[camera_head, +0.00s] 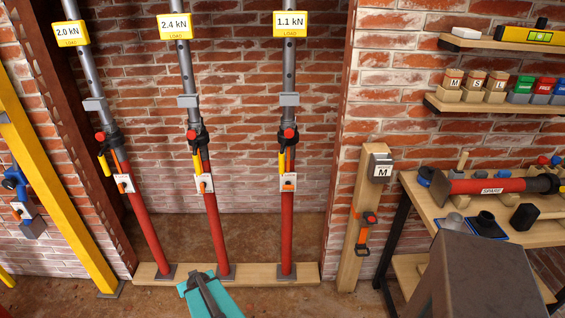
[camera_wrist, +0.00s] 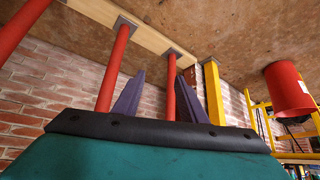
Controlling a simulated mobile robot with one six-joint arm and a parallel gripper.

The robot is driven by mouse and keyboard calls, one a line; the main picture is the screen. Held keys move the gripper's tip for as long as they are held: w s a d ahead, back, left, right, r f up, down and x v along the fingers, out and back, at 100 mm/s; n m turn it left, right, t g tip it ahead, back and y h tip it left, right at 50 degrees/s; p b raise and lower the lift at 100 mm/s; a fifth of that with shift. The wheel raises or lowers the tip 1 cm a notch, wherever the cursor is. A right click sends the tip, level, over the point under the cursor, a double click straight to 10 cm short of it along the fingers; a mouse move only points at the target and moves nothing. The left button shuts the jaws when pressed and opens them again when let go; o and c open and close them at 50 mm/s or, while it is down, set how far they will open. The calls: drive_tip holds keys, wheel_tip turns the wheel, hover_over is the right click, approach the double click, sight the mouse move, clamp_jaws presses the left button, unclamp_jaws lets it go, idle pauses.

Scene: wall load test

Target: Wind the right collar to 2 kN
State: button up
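Three red props stand side by side in the wall opening. The right prop (camera_head: 288,225) has a dark collar (camera_head: 289,136) with a yellow handle hanging from it, and its yellow load display (camera_head: 290,24) reads 1.1 kN. The middle display (camera_head: 174,26) reads 2.4 kN and the left display (camera_head: 70,33) reads 2.0 kN. Part of my teal hand is low in the head view, well below the collars. In the wrist view my gripper (camera_wrist: 175,74) has its two purple fingers apart, with red props behind them. No collar shows there.
The props stand on a wooden sill plank (camera_head: 255,272). A yellow brace (camera_head: 55,185) leans at the left. A wooden post (camera_head: 361,220) with an M block stands right of the opening. A bench (camera_head: 548,235) holds a spare red prop (camera_head: 490,187). A red bucket (camera_wrist: 288,92) shows in the wrist view.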

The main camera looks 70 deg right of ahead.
drive_tip(key=s+d+r+m+t+h+p, duration=0.1)
drive_tip(key=s+d+r+m+h+p, duration=0.15)
drive_tip(key=d+r, duration=0.75)
drive_tip(key=m+g+h+p, duration=0.2)
drive_tip(key=m+h+p, duration=0.35)
drive_tip(key=h, duration=0.45)
approach(282, 161)
drive_tip(key=d, duration=0.1)
drive_tip(key=shift+w+d+r+n, duration=0.1)
drive_tip(key=shift+w+r+n, duration=0.15)
drive_tip(key=shift+n, duration=0.15)
drive_tip(key=shift+w+d+f, duration=0.1)
drive_tip(key=shift+d+f, duration=0.05)
drive_tip(key=shift+d+b, duration=0.1)
drive_tip(key=shift+b, duration=0.35)
drive_tip(key=shift+w+d+f+b, duration=0.1)
drive_tip(key=shift+d+b, duration=0.25)
drive_tip(key=shift+b, duration=0.45)
drive_tip(key=d+b, duration=0.1)
drive_tip(key=b, duration=0.2)
drive_tip(key=shift+w+d, duration=0.1)
drive_tip(key=shift+w, duration=0.1)
drive_tip(key=b+x, duration=0.1)
drive_tip(key=b, duration=0.4)
drive_tip(key=shift+d, duration=0.35)
